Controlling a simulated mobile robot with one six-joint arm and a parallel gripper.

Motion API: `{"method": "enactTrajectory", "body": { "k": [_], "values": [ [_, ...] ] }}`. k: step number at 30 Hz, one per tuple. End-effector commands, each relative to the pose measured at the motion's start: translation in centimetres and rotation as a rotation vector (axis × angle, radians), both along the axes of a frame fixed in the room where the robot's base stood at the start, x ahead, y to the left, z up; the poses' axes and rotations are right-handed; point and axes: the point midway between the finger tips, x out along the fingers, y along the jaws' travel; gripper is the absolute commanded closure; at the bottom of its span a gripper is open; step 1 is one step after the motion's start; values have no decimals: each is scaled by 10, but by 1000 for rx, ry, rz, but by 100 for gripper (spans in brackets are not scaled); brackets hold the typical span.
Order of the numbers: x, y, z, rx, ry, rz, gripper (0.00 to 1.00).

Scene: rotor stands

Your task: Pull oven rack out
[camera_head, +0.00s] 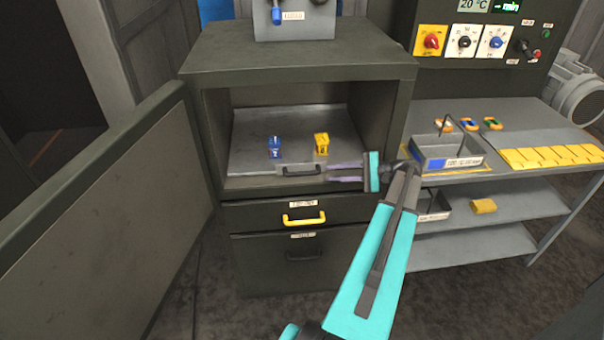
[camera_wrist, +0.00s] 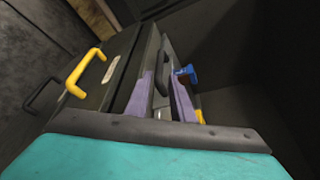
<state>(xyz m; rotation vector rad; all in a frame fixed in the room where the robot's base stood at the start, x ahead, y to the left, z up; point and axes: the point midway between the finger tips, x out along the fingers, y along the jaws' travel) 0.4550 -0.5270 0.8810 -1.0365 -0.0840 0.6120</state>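The oven rack (camera_head: 245,158) is a grey metal tray inside the open oven compartment, with a dark handle (camera_head: 302,170) on its front edge. A blue piece (camera_head: 275,147) and a yellow piece (camera_head: 321,143) stand on it. My gripper (camera_head: 332,172) reaches in from the right at the handle's right end, its purple fingers spread apart. In the wrist view the dark handle (camera_wrist: 161,68) shows between the fingers of my gripper (camera_wrist: 165,85); I cannot tell whether they touch it.
The oven door (camera_head: 120,190) stands open at the left. Below the rack is a drawer with a yellow handle (camera_head: 304,219). At the right, a workbench (camera_head: 545,125) holds a grey bin (camera_head: 445,154) and several yellow pieces. The floor in front is clear.

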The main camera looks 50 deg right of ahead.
Motion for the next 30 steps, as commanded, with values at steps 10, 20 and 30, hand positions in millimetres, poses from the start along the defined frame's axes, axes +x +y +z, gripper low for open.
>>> {"method": "enactTrajectory", "body": {
  "k": [10, 20, 30],
  "values": [
    [40, 25, -8, 1, 0, 2, 78],
    [78, 49, -19, 0, 1, 0, 78],
    [100, 62, -26, 0, 0, -1, 78]
  ]
}}
